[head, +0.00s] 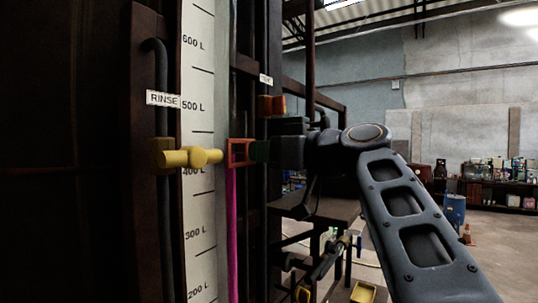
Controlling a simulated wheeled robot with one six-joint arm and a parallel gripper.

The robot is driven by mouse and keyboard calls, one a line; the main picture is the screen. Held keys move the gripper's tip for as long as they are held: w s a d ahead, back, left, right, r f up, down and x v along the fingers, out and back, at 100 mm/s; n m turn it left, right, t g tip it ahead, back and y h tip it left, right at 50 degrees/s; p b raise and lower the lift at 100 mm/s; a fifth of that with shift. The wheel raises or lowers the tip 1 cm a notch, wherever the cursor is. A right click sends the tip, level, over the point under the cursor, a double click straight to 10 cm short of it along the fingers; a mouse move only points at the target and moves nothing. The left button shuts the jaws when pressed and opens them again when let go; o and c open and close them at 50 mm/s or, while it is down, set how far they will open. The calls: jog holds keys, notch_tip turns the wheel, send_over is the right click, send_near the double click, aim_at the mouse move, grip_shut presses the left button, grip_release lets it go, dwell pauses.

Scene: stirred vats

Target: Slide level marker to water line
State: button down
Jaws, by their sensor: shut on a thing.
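The level marker, a red-orange open frame (239,152), sits on the sight tube beside the white litre scale (198,205), a little above the 400 L mark. A magenta column (231,235) fills the tube below the marker. Its top meets or passes behind the marker's lower edge, so I cannot tell the exact water line.
An orange block (272,105) sits just above my gripper. A dark table (330,208) stands below my arm. Open floor lies to the right.

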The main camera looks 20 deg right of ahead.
jog(key=c, duration=0.8)
grip_release()
jog(key=b+v, duration=0.3)
jog(key=v, duration=1.1)
jog(key=shift+w+b, duration=0.1)
jog(key=shift+b, duration=0.3)
